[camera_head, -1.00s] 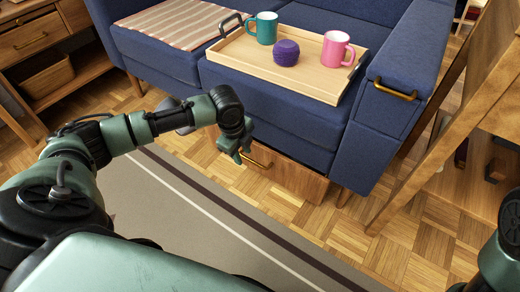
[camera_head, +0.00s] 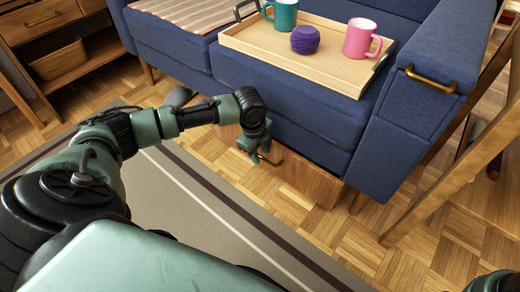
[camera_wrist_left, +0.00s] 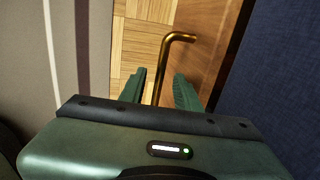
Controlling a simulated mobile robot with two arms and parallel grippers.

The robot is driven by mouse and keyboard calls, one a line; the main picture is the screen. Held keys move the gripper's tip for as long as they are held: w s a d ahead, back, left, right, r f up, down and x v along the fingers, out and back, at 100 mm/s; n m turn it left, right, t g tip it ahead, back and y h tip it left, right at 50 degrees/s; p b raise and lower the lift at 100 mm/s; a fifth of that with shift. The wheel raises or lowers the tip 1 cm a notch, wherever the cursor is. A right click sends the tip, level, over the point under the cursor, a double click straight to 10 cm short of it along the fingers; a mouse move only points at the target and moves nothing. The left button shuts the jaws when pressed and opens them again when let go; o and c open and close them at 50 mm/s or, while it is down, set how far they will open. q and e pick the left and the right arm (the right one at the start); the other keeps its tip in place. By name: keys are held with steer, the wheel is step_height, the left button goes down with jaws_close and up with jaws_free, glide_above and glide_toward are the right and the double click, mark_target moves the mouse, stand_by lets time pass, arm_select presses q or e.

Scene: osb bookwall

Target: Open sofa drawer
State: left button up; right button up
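The sofa drawer has a plain wooden front (camera_head: 308,178) low under the blue sofa (camera_head: 300,135). Its thin brass handle (camera_head: 272,160) is partly hidden by my left gripper (camera_head: 256,153). In the left wrist view, the drawer front (camera_wrist_left: 208,45) is at the upper right and the bent brass handle (camera_wrist_left: 165,55) runs down between the fingertips of my left gripper (camera_wrist_left: 158,88). The fingers are apart, with visible gaps beside the handle. The drawer looks shut, its front close under the sofa's edge. My right gripper is out of view.
A wooden tray (camera_head: 335,80) on the seat holds a teal mug (camera_head: 284,15), a purple yarn ball (camera_head: 305,40) and a pink mug (camera_head: 358,40). A slanted wooden ladder-like frame (camera_head: 440,190) stands at right. A striped rug (camera_head: 190,215) and clear parquet (camera_head: 290,220) lie before the drawer.

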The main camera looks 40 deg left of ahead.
arm_select(q)
jaws_close()
stand_by(1.4)
